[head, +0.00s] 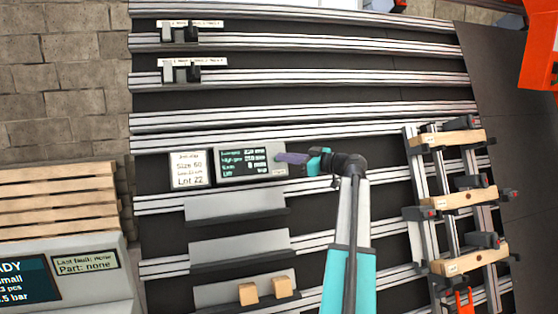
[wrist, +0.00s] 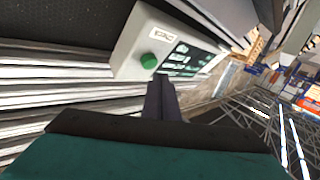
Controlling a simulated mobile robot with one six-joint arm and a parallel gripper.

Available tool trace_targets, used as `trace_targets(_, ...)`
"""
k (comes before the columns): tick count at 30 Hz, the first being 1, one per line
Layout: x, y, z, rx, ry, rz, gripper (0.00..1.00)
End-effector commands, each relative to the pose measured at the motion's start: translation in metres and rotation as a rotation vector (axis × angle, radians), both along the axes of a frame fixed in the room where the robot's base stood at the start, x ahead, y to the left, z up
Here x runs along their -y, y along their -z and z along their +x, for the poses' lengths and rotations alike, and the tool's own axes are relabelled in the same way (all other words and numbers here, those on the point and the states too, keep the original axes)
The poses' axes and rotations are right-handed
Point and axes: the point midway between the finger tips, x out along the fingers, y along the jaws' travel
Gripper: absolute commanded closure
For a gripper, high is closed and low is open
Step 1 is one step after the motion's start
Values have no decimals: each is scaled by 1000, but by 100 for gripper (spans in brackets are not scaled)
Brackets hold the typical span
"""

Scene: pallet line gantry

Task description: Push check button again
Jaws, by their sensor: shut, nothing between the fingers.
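The check button is a round green button (wrist: 148,60) on the pale face of a grey control box (wrist: 128,46), beside a small white label and a dark display with light text. The box also shows in the head view (head: 222,182), where its display is lit. My gripper (head: 279,157) is shut and empty, its fingers at the box's right end. In the wrist view the closed fingertips (wrist: 160,78) lie just below and to the right of the button in the picture. I cannot tell whether they touch the box. The button is hidden or too small in the head view.
A white sign (head: 189,169) reading Lot 22 is left of the box. Grey shelves sit below, the lowest with two wooden blocks (head: 248,293). A clamp rack (head: 416,185) holding wooden bars stands to the right. A status panel (head: 85,264) is at lower left.

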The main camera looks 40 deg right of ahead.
Motion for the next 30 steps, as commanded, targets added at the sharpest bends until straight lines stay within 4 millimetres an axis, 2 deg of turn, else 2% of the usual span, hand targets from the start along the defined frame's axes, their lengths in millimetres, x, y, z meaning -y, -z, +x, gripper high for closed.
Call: trace_targets(30, 3, 4, 7, 0, 0, 0, 100)
